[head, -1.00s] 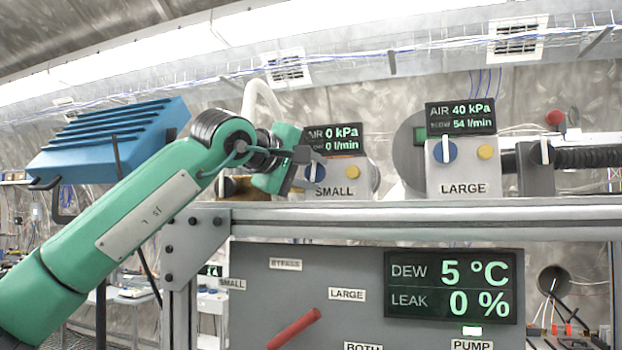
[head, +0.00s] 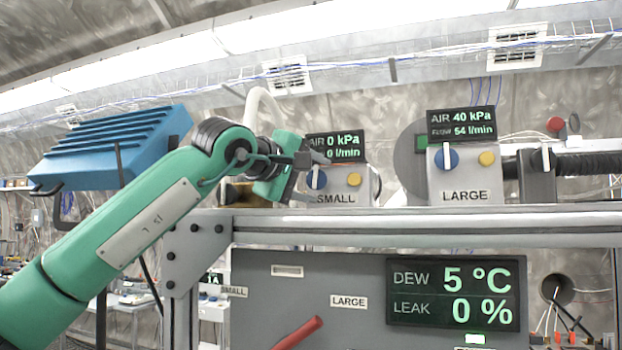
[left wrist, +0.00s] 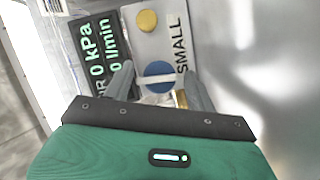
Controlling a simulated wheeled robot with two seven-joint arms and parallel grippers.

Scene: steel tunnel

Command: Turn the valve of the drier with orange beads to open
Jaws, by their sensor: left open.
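The small unit (head: 345,182) is a grey box labelled SMALL, with a blue round knob (head: 316,178) crossed by a white bar. Its display reads AIR 0 kPa. My left gripper (head: 311,179) is open in front of this knob. In the left wrist view, the blue knob (left wrist: 158,75) lies between the two spread fingers (left wrist: 160,84), with its white bar running from finger to finger. I cannot tell whether the fingers touch it. The large unit (head: 465,188) has a similar blue knob (head: 446,158) with its bar upright. I cannot make out orange beads. My right gripper is not in view.
A metal rail (head: 420,222) runs below the units. Under it is a grey panel with a red lever (head: 298,333) and a DEW and LEAK display (head: 455,292). Yellow buttons (head: 354,180) sit beside the knobs. A blue ribbed box (head: 115,145) stands at the left.

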